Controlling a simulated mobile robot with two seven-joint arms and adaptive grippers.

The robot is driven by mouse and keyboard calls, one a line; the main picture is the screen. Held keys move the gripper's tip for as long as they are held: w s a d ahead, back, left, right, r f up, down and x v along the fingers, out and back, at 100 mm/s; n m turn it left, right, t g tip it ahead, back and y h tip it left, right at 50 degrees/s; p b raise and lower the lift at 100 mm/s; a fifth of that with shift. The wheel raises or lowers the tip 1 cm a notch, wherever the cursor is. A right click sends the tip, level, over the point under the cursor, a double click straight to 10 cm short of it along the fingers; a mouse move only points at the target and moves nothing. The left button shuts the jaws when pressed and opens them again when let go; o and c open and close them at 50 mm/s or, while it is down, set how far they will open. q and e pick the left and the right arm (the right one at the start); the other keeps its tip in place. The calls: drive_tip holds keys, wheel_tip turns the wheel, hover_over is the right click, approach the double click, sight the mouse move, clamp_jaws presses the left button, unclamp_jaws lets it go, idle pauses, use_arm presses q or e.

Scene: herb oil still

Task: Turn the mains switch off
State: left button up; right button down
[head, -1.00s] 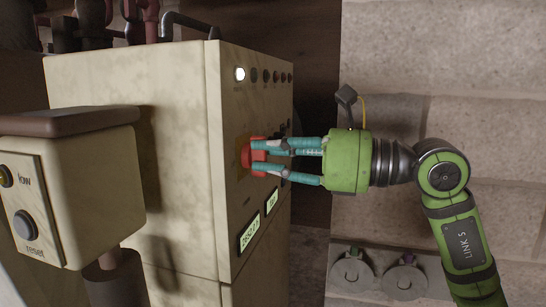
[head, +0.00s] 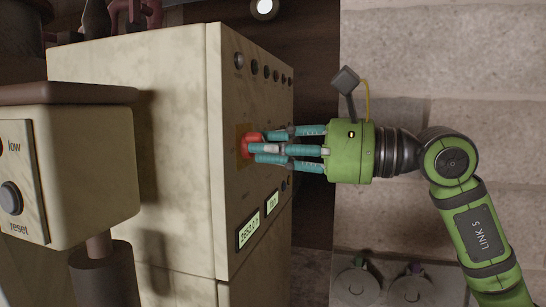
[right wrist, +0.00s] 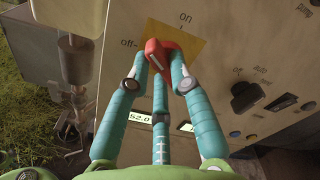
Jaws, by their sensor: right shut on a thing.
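The mains switch is a red rotary knob (head: 250,146) on a yellow plate on the cabinet's front panel. In the right wrist view the knob (right wrist: 157,50) sits between printed "on" and "off" marks, and its upper left end appears to lean towards "off". My right gripper (head: 264,146) has its teal fingers closed around the knob. The fingers (right wrist: 155,72) hide part of it in the wrist view. My left gripper is not in view.
The cream cabinet (head: 140,160) has a row of dark round lamps (head: 254,67) above the switch and lit displays (head: 248,232) below it. A box with a reset button (head: 12,198) stands at the left. In the wrist view a black knob (right wrist: 243,96) is right of the fingers.

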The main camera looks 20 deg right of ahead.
drive_tip(key=shift+f+n+b, duration=0.2)
drive_tip(key=shift+n+b, duration=0.9)
drive_tip(key=shift+n, duration=2.6)
drive_tip(key=c, duration=1.1)
unclamp_jaws()
drive_tip(key=v, duration=1.2)
